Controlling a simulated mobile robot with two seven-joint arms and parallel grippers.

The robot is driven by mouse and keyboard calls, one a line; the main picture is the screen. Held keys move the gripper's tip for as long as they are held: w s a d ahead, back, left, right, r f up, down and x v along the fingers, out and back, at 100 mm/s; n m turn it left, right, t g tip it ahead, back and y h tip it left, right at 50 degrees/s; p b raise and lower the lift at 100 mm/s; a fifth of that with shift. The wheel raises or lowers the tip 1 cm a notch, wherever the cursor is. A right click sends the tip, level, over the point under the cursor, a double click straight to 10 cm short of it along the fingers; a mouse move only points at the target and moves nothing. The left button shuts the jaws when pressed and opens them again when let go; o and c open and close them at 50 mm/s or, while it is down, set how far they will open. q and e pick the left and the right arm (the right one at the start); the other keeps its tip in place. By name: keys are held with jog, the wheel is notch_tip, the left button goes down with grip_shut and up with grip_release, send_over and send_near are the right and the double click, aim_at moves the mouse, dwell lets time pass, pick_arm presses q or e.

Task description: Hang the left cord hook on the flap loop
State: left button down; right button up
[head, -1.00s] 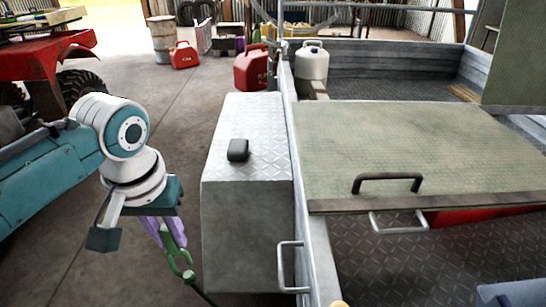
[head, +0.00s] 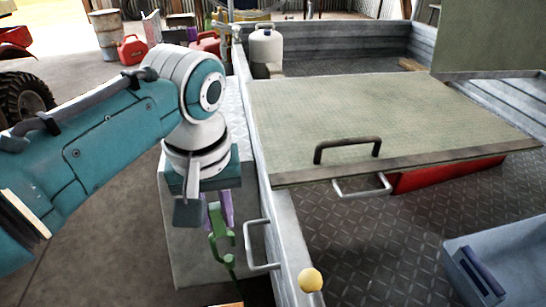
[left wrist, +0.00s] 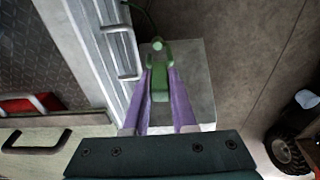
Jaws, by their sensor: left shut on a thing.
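My left gripper (head: 219,208), with purple fingers, is shut on the green cord hook (head: 219,238). It holds the hook in the air beside the trailer's left side wall. In the left wrist view the hook (left wrist: 159,82) sits between the two fingers, with a cord running from its far end. The flap (head: 385,115) is a greenish panel lying over the trailer bed. A silver flap loop (head: 365,194) sticks out below its front edge, right of the hook and apart from it. It also shows in the left wrist view (left wrist: 45,103). My right gripper is out of view.
A silver side loop (head: 263,267) on the trailer wall (head: 290,250) is just right of the hook. A dark handle (head: 347,142) stands on the flap. A yellow ball (head: 311,280) is near the wall's front end. A blue-grey bin (head: 510,255) is at lower right.

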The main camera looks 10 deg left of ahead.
pick_arm(q)
jog(key=d, duration=0.1)
jog(key=w+d+b, duration=0.1)
jog(key=d, duration=0.2)
jog(key=shift+w+f+b, duration=0.15)
jog(key=shift+w+b, duration=0.1)
jog(key=shift+b, duration=0.15)
notch_tip(320, 180, down, 2)
jog(key=shift+f+b, duration=0.25)
jog(key=shift+b, duration=0.2)
jog(key=shift+s+f, duration=0.1)
jog(key=shift+f, duration=0.05)
jog(key=shift+f, duration=0.15)
jog(key=c, duration=0.7)
grip_release()
